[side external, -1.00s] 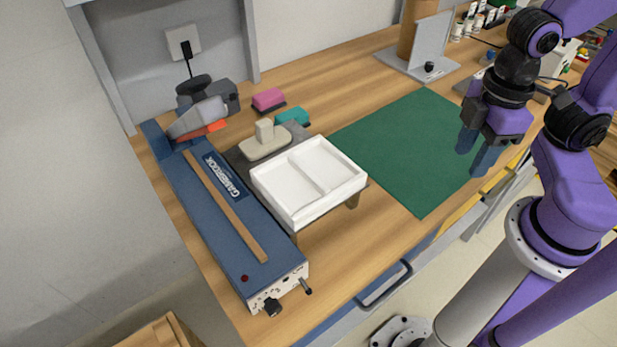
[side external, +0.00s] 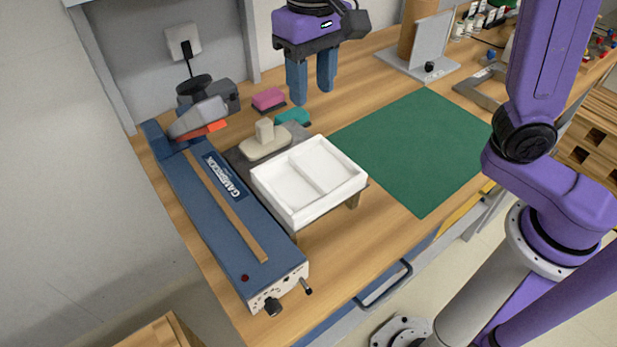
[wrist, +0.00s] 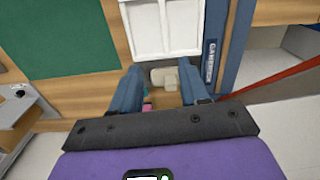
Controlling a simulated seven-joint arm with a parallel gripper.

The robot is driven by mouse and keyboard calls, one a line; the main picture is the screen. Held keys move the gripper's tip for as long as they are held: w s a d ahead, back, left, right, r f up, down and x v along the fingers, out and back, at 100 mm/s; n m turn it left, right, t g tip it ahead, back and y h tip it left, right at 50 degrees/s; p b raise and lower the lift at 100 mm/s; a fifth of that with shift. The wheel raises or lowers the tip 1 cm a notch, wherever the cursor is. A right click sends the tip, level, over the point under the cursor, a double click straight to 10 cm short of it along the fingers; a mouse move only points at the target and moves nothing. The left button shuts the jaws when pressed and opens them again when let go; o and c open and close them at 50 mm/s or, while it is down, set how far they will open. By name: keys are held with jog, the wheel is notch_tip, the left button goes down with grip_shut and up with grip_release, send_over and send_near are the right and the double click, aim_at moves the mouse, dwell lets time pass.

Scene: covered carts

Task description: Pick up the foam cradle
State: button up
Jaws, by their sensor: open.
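A cream piece with a raised block on top (side external: 265,142) sits on a dark grey plate behind a white two-compartment tray (side external: 305,212). I cannot tell for certain which of the two is the foam cradle. My gripper (side external: 312,93) is open and empty, pointing down, above and behind the cream piece and the tray, in the air. In the wrist view the cream piece (wrist: 164,78) shows between the fingers, and the tray (wrist: 163,28) lies beyond it. Part of the tray is cut off at the top edge there.
A blue sealer (side external: 225,220) lies left of the tray. A pink block (side external: 268,98) and a teal block (side external: 293,117) lie near below my gripper. A green mat (side external: 415,150) is bare on the right. A grey upright bracket (side external: 425,50) stands behind it.

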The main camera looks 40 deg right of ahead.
send_over(303, 166)
jog(key=shift+m, duration=0.4)
notch_tip(303, 166, down, 10)
jog(key=shift+s+f, duration=0.15)
jog(key=shift+f, duration=3.35)
grip_shut()
